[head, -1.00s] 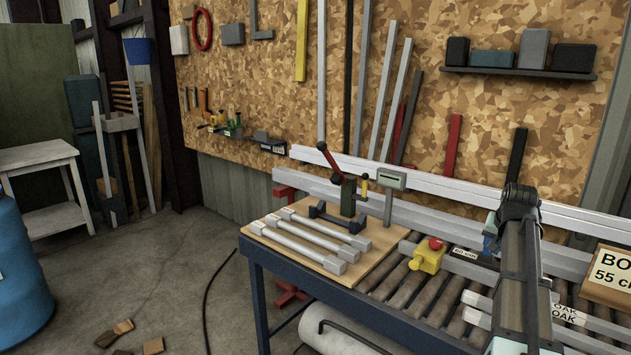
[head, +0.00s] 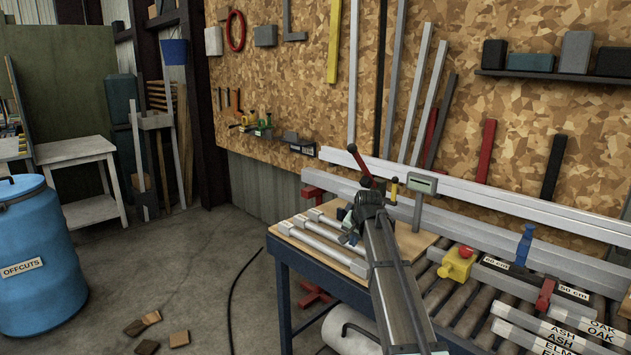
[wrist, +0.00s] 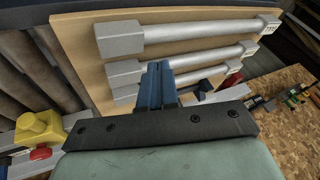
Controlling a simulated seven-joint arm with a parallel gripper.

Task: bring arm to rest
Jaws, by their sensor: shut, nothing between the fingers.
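My arm (head: 395,275) reaches up from the bottom of the head view, its end above the wooden board at the bench's left end. My gripper (wrist: 157,80) is shut and empty in the wrist view, its blue fingers together. It hangs over the board (wrist: 85,65), where several grey bars with square ends (wrist: 190,32) lie side by side. The fingertips overlap the bars in the picture; I cannot tell the height between them.
A yellow box with a red button (head: 457,263) stands on the roller bench right of my arm. A blue offcuts drum (head: 40,260) stands at left. The floor between is mostly clear.

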